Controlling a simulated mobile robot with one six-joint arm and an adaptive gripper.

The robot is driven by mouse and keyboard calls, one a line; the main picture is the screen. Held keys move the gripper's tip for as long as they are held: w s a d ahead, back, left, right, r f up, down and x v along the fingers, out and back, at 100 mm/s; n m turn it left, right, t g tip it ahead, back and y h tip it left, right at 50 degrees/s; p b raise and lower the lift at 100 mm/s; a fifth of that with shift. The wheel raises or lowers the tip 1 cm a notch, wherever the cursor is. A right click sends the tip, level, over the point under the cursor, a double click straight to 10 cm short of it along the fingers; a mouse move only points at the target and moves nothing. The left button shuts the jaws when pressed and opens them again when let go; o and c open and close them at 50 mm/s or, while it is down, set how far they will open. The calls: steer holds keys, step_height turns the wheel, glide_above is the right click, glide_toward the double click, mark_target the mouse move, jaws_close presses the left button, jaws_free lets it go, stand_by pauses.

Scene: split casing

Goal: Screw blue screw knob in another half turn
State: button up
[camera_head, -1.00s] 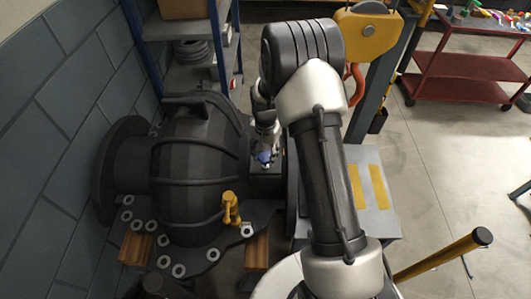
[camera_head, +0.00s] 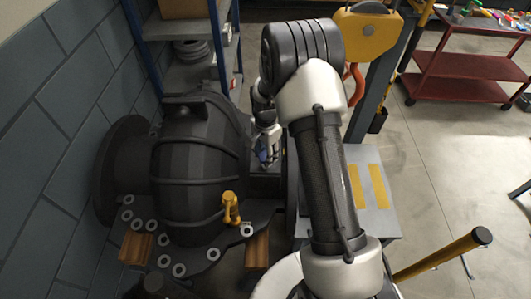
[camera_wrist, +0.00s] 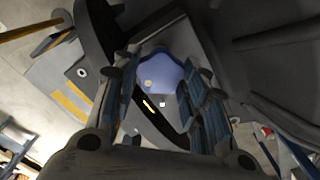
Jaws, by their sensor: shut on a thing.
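The blue screw knob (camera_wrist: 160,72) shows in the wrist view as a lobed pale blue head between my two fingers. In the head view the blue knob (camera_head: 263,156) is a small patch at the right side of the dark casing, mostly hidden by my gripper. My gripper (camera_wrist: 162,92) is shut on the knob, with one blue-grey padded finger on each side of it. In the head view my gripper (camera_head: 267,147) points down at the knob.
The large dark ribbed casing (camera_head: 195,165) fills the left, by the block wall. A yellow handle (camera_head: 230,207) stands on its lower flange, near several pale rings. Wooden blocks (camera_head: 257,251) lie under the flange. A yellow hoist part (camera_head: 367,42) and red cart (camera_head: 465,72) are behind.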

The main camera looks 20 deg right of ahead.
steer(key=o, duration=1.1)
step_height(320, 180, up, 12)
stand_by(0.5)
